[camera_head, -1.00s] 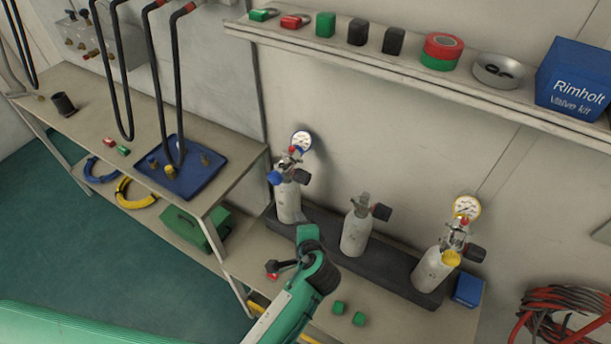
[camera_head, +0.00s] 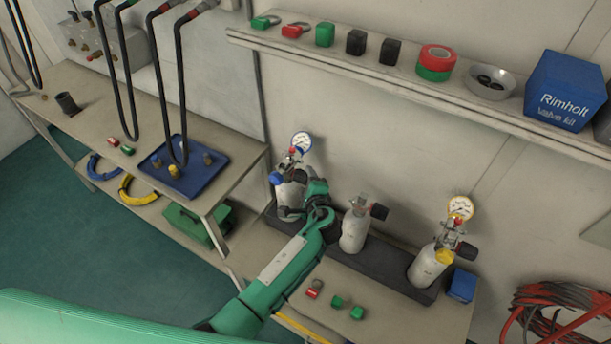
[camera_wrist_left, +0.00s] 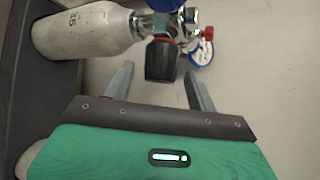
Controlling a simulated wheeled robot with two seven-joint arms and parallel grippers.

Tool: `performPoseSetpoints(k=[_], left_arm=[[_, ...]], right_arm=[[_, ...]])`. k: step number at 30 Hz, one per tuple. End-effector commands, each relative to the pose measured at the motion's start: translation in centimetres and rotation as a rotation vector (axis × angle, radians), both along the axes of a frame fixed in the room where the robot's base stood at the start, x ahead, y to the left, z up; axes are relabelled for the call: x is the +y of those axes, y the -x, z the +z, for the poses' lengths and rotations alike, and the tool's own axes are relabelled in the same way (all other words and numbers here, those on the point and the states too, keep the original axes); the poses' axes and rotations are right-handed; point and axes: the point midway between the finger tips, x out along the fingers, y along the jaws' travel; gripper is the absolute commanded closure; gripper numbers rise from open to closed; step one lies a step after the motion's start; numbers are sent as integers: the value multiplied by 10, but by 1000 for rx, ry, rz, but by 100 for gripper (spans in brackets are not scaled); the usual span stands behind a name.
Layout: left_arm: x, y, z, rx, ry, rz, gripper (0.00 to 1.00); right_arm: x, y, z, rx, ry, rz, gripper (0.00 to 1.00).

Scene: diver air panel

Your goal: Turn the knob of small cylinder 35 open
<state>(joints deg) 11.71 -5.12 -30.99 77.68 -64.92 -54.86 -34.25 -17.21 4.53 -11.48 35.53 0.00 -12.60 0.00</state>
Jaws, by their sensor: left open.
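Small cylinder 35 (camera_head: 284,196) is the grey-white bottle at the left end of the black rack, with a gauge and blue cap. In the left wrist view cylinder 35 (camera_wrist_left: 82,32) appears sideways, its number partly readable. Its black knob (camera_wrist_left: 161,60) sits just beyond and between the fingertips, beside the red and metal valve parts. My left gripper (camera_wrist_left: 162,80) is open and empty, one finger on each side of the knob's line. In the head view the left gripper (camera_head: 305,187) is close to the cylinder's right side and hides the knob. My right gripper is not in view.
A plain cylinder (camera_head: 355,230) stands close to the right of my gripper. Another with a gauge (camera_head: 428,266) stands at the rack's right end. A shelf (camera_head: 400,78) runs above. Small green blocks (camera_head: 357,313) lie in front. A bench with a blue tray (camera_head: 190,185) is left.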

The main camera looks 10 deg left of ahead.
Motion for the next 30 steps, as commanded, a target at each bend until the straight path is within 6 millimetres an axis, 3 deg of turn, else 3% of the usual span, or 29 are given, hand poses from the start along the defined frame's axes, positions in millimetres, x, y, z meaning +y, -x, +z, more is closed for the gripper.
performPoseSetpoints(k=[6,17,24,30], left_arm=[[6,-17,-6,1,0,0,42],[8,-20,-8,1,1,1,42],[8,-20,-8,1,1,1,86],[8,-20,-9,-4,3,0,87]], right_arm=[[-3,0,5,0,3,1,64],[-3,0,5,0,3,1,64],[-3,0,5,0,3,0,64],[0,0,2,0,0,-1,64]])
